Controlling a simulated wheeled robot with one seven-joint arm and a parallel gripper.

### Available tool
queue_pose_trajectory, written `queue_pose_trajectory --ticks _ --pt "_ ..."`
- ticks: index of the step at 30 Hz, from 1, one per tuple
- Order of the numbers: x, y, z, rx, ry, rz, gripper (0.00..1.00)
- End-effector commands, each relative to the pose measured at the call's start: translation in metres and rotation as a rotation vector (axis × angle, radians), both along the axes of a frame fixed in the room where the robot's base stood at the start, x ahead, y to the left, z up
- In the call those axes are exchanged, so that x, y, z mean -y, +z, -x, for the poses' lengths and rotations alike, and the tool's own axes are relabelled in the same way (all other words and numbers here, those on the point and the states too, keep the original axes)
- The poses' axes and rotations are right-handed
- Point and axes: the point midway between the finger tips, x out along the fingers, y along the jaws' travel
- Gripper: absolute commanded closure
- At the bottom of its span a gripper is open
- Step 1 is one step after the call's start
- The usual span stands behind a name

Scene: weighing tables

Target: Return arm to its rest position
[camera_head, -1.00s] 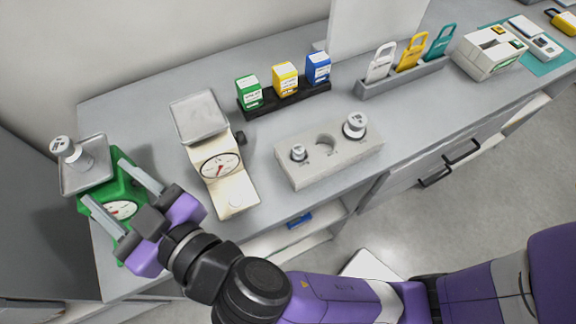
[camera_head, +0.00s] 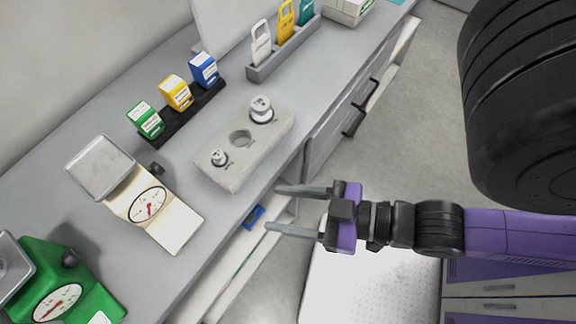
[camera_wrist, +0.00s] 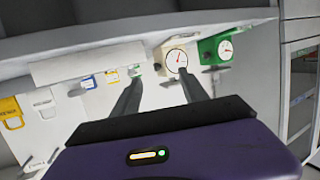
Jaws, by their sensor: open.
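My gripper (camera_head: 283,208) is open and empty, its two grey fingers apart and pointing left. In the head view it is over the floor side of the bench, by the front edge. In the wrist view the fingers (camera_wrist: 160,93) point toward the bench front, with the dials beyond. The green scale (camera_head: 62,285) is at the lower left, its tray partly cut off. The cream scale (camera_head: 150,205) stands beside it with an empty tray.
A weight block (camera_head: 243,150) holds two metal weights and one empty hole. Green, yellow and blue boxes stand on a black rack (camera_head: 190,117). Coloured tags stand in a grey holder (camera_head: 285,50). Below the bench is an open shelf with a blue item (camera_head: 254,217). Floor shows at right.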

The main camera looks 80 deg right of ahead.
Motion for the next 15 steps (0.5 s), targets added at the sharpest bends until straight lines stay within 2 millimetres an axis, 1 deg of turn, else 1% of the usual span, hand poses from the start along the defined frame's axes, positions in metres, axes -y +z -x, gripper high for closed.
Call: queue_pose_trajectory --ticks 1,5,15 --pt "0.0045 0.0017 0.0077 -0.005 -0.017 0.002 0.48" --pt "0.0096 0.0058 0.0158 -0.005 -0.037 0.001 0.48" --pt "0.0097 0.0063 0.0161 -0.004 -0.038 0.001 0.48"
